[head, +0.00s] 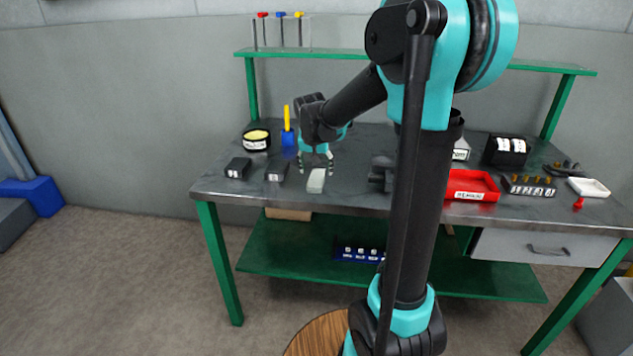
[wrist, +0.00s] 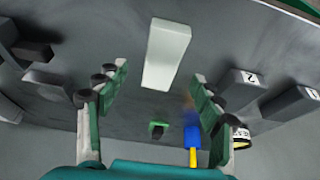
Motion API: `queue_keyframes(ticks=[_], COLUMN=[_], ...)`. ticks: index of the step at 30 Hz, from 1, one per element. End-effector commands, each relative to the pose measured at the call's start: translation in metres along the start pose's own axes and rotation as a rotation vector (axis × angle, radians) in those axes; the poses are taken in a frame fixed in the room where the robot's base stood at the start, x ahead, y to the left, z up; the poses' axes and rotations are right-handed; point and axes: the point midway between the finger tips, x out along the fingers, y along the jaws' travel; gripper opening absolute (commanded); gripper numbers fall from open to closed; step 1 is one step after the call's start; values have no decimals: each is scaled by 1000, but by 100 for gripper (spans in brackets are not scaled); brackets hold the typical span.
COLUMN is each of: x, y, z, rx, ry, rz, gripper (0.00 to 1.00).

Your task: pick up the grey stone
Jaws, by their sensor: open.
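The grey stone (head: 316,181) is a pale grey oblong block lying on the dark workbench top (head: 345,195) near its front edge. In the wrist view the stone (wrist: 166,53) shows whole, beyond the fingertips and roughly midway between their lines. My gripper (head: 316,161) points down just behind the stone. In the wrist view its two green-padded fingers (wrist: 160,85) are spread wide with nothing between them. I cannot tell the exact height of the fingertips above the bench.
Two dark blocks, numbered 2 (head: 277,171) and 1 (head: 238,167), lie left of the stone. Behind stand a blue holder (head: 288,138) with a yellow handle and a round tin (head: 256,140). A dark vise-like object (head: 382,172) is to the right, with a red tray (head: 471,185) beyond.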

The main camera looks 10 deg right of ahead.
Motion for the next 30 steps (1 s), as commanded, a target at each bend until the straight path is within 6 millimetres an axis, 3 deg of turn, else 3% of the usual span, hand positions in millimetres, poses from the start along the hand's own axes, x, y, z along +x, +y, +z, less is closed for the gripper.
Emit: queue_keyframes(ticks=[13, 23, 30], x=[46, 53, 53], y=[-4, -3, -3], z=[-6, -6, -6], rx=[0, -1, -1], ry=[0, 0, 0], rz=[0, 0, 0], gripper=[67, 67, 40])
